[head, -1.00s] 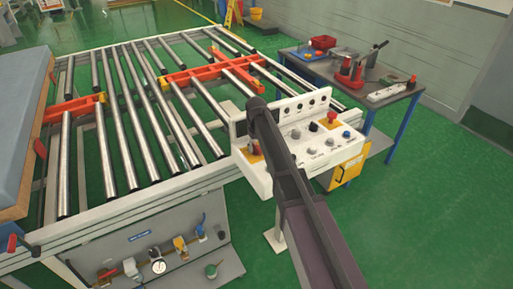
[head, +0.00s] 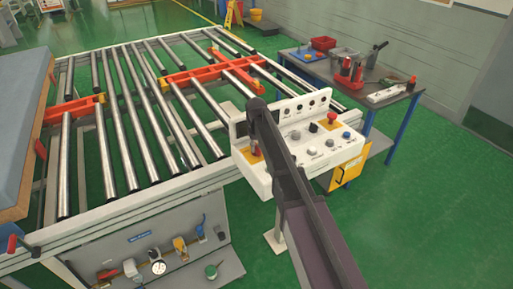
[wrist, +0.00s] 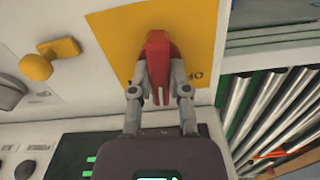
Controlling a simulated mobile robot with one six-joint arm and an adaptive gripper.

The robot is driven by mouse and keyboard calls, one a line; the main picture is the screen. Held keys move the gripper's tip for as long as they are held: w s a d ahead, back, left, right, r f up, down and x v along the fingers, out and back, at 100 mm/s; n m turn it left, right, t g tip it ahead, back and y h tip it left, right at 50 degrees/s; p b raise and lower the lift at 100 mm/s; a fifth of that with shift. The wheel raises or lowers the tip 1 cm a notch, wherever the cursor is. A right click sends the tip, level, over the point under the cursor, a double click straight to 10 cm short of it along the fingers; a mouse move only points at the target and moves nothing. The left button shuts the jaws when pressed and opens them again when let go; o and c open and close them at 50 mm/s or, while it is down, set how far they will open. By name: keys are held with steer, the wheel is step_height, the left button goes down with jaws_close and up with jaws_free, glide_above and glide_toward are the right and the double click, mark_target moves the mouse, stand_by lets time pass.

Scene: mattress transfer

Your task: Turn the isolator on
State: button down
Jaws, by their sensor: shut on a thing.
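The isolator is a red handle (wrist: 158,48) on a yellow plate (wrist: 108,36) in the wrist view. My gripper (wrist: 160,78) has one grey finger on each side of the handle and is shut on it. The handle lies in line with the gripper, and its far end shows between the fingertips. In the head view the white control panel (head: 262,182) carries the isolator at its left end. My arm covers part of it there, so the handle's angle cannot be told from that view.
The panel has several knobs and a red button (head: 331,117) to the right. A yellow knob (wrist: 37,66) is left of the handle in the wrist view. Conveyor rollers (head: 130,120) lie left of the panel. A table (head: 390,90) with tools stands behind right.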

steer(key=m, duration=0.4)
steer(key=shift+m, duration=1.8)
steer(key=c, duration=0.6)
jaws_free()
steer(key=shift+n, duration=0.3)
